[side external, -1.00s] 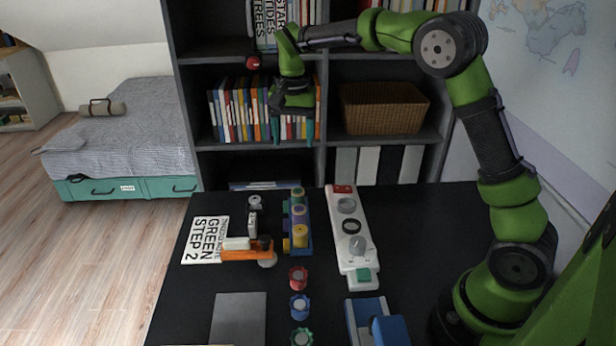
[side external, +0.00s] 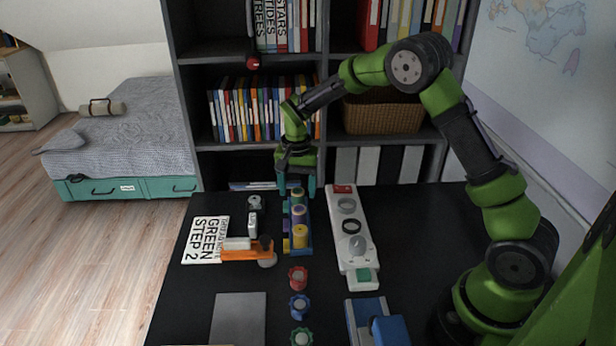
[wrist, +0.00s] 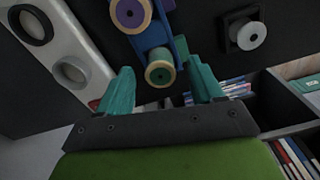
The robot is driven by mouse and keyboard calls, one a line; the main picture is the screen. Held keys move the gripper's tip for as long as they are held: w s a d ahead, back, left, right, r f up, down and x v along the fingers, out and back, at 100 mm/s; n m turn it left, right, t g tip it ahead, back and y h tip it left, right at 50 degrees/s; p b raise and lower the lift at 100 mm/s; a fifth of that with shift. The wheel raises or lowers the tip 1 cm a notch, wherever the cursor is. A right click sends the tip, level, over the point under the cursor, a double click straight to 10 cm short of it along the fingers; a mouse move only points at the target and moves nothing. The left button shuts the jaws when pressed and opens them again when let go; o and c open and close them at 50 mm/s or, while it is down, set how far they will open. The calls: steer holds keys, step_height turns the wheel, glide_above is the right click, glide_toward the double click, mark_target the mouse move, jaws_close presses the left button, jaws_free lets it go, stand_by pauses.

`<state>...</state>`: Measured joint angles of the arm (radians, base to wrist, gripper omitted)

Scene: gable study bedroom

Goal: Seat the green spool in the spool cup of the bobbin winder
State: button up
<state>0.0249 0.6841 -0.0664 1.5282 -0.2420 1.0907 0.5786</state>
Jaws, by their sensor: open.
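The green spool (wrist: 160,71) sits at the far end of a blue rack (wrist: 151,38), beside the purple spool (wrist: 130,12). In the side view my gripper (side external: 297,187) is over that far end and mostly hides the green spool. In the wrist view my gripper (wrist: 160,88) is open, with the green spool showing between its teal fingers; I cannot tell whether they touch it. A long white unit (side external: 353,232), which looks like the bobbin winder, stands right of the rack. It has a grey ring-shaped cup (side external: 347,205) and a black-rimmed cup (side external: 351,227); both look empty.
An orange and white device (side external: 246,252) and a printed card (side external: 205,240) lie left. Red (side external: 298,277), blue (side external: 299,306) and green (side external: 302,337) knobbed pieces stand in front. The bookcase is behind the table.

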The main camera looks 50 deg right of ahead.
step_height(320, 180, down, 2)
steer(key=shift+f, duration=0.2)
steer(key=c, duration=1.1)
steer(key=shift+r, duration=0.1)
